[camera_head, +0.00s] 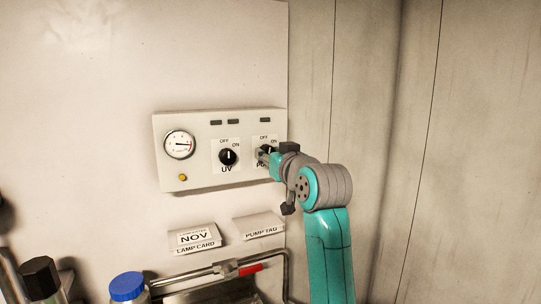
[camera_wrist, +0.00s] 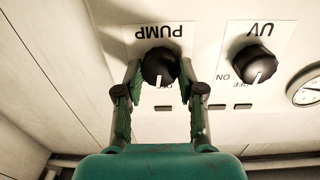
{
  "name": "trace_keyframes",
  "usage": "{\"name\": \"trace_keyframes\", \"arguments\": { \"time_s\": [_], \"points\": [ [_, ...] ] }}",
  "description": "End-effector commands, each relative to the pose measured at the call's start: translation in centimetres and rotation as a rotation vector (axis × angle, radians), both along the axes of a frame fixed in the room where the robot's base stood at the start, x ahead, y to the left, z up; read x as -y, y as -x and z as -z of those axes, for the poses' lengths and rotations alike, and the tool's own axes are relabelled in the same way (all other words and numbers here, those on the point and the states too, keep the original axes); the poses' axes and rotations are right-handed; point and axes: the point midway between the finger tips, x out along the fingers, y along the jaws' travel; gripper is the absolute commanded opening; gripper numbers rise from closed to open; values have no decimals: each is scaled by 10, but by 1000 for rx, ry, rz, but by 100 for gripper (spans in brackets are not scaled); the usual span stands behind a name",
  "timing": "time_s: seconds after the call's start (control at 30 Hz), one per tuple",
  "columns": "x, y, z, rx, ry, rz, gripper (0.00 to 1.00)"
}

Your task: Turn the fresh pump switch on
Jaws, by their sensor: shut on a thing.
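The pump switch is a round black knob (camera_wrist: 160,66) with a white pointer line, on a panel (camera_head: 200,178) fixed to the wall. The wrist view shows it upside down, with PUMP lettered beside it. Its pointer points to about the OFF mark; the ON mark is hidden there by a finger. My gripper (camera_wrist: 160,72) is shut on the knob, one green finger on each side. In the head view my gripper (camera_head: 266,153) comes from the right and covers most of the pump knob. The OFF and ON labels above it still show.
The UV knob (camera_head: 228,157) sits left of the pump knob, its pointer up at OFF. A gauge (camera_head: 179,144) and a yellow button (camera_head: 183,178) are farther left. Below are a lamp card (camera_head: 195,239), a pump tag (camera_head: 259,228) and a pipe with a red handle (camera_head: 250,268).

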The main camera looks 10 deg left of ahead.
Motion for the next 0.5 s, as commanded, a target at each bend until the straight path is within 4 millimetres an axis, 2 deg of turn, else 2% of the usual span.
{"name": "trace_keyframes", "arguments": {
  "time_s": [0.5],
  "points": [
    [1, -1, 1, -268, -394, 1, 3]
  ]
}}
